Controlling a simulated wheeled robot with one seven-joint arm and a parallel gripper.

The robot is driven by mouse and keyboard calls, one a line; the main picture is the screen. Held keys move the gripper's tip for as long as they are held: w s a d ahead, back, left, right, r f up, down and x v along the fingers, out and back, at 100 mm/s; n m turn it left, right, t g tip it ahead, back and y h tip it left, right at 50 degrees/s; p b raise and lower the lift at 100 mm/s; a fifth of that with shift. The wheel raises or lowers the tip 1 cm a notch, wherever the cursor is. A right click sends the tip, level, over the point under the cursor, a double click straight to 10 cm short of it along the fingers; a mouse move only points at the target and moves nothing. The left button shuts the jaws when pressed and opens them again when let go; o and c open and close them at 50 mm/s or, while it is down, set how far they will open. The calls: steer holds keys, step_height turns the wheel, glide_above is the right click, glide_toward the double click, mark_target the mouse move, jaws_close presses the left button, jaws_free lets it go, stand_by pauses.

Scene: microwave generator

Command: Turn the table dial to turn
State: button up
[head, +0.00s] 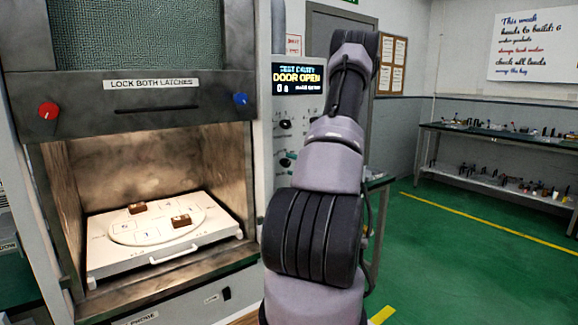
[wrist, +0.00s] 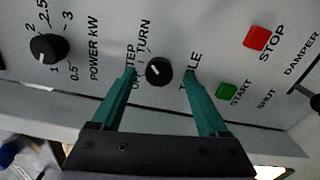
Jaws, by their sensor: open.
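The table dial (wrist: 158,70) is a small round black knob with a light mark on the grey control panel in the wrist view. Labels around it read STEP and TURN, with another partly hidden by a finger. I cannot tell exactly which label the mark faces. My gripper (wrist: 160,75) is open, its two teal fingers to the left and right of the dial, with gaps visible on both sides. In the head view my arm covers part of the panel, and the teal fingers show only in part near the lower dial.
A larger power dial (wrist: 49,47) is left of the gripper. A red stop button (wrist: 257,37) and a green start button (wrist: 227,89) are to the right. The microwave cavity stands open with a white turntable tray (head: 110,262) inside. The display (head: 298,78) reads DOOR OPEN.

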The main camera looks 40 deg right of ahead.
steer(key=s, duration=0.8)
steer(key=shift+s, duration=0.3)
